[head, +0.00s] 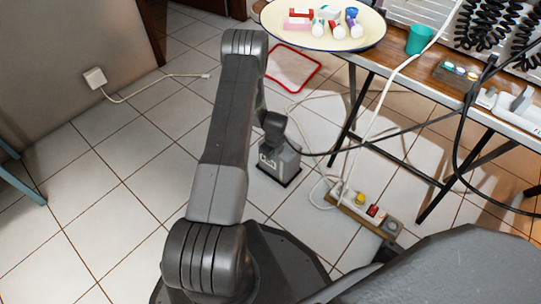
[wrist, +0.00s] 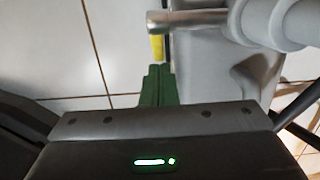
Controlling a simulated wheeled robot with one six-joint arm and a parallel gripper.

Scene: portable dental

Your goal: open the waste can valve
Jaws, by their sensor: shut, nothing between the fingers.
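In the wrist view my gripper (wrist: 158,86) has its green fingers together, shut and empty. A narrow yellow piece (wrist: 157,47), possibly the valve handle, shows just beyond the fingertips; I cannot tell whether they touch. A metal cylinder end (wrist: 185,21) lies above and to the right of it. A large pale grey body (wrist: 215,75) fills the right side, with rounded grey parts at the upper right. I cannot tell for sure whether this is the waste can.
In the head view a wooden table (head: 437,83) with a round tray (head: 271,31) stands at the upper right. A power strip (head: 366,208) lies on the floor with cables around it. A red-edged mat (head: 292,68) lies farther back. The tiled floor at left is mostly clear.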

